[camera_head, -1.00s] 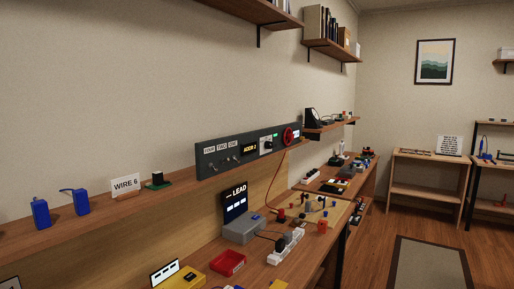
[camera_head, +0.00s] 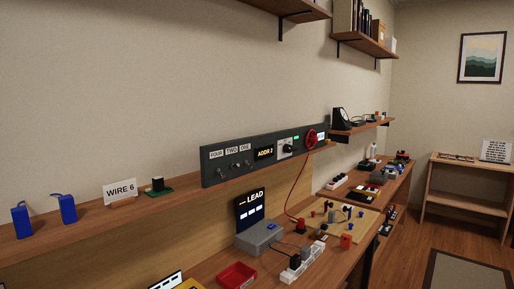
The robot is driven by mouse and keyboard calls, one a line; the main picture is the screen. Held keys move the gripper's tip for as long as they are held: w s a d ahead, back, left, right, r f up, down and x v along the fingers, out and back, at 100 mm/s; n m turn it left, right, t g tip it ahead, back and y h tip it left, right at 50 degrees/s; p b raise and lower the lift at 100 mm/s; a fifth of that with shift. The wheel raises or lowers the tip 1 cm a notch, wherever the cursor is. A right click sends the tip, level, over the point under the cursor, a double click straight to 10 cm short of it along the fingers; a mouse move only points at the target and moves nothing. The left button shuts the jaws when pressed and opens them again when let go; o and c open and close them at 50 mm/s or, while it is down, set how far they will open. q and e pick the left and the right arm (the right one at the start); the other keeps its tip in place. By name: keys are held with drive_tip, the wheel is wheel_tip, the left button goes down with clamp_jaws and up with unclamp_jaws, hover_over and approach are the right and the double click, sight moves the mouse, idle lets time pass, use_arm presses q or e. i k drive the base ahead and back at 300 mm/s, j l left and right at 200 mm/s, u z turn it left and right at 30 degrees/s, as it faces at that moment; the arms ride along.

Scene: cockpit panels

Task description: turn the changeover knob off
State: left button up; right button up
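A dark panel (camera_head: 212,175) stands on the wooden ledge along the wall. It carries labels FOUR, TWO, ONE over small toggle switches (camera_head: 236,164), and an amber ADDR 2 display (camera_head: 264,153). Right of the display is a black rotary knob (camera_head: 287,148) on a light plate, which may be the changeover knob; its setting is too small to read. A green lit indicator (camera_head: 296,138) and a red handwheel (camera_head: 310,137) sit further right. Neither of my grippers is in view.
Below the panel, a workbench holds a grey box (camera_head: 258,238) with a LEAD display, a red tray (camera_head: 237,274), a white power strip (camera_head: 304,262) and a board with several pegs. Blue items and a WIRE 6 card (camera_head: 120,191) stand on the ledge. Open floor lies right.

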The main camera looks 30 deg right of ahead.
sight(288, 149)
drive_tip(key=i+l+u, duration=0.15)
drive_tip(key=l+u, duration=0.2)
drive_tip(key=l, duration=1.1)
drive_tip(key=l+u, duration=0.4)
drive_tip(key=l, duration=1.05)
drive_tip(key=k, duration=0.05)
